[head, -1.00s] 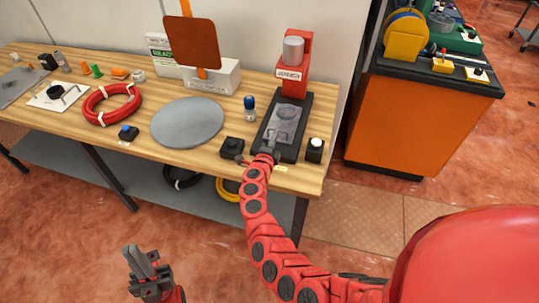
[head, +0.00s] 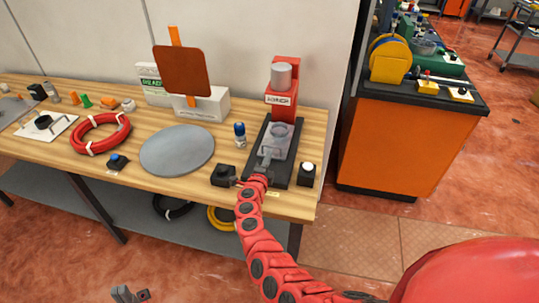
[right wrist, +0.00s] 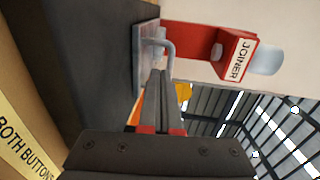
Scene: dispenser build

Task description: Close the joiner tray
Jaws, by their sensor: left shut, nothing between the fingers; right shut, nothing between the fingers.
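The joiner (head: 282,92) is a red machine with a grey cylinder on top, at the back of a long black base on the right of the bench. Its clear tray (head: 279,139) lies on the base in front of the red column. In the right wrist view the tray (right wrist: 146,75) has a grey loop handle (right wrist: 170,47). My right gripper (head: 265,160) is shut and empty, over the front of the base. Its fingertips (right wrist: 161,73) are close by the handle; I cannot tell if they touch. My left gripper (head: 128,293) is shut and empty, low in front of the bench.
Black button boxes stand left (head: 223,176) and right (head: 307,175) of the base. A blue-capped bottle (head: 240,135), grey disc (head: 177,150) and red hose coil (head: 100,133) are on the bench. An orange cabinet (head: 400,145) stands to the right.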

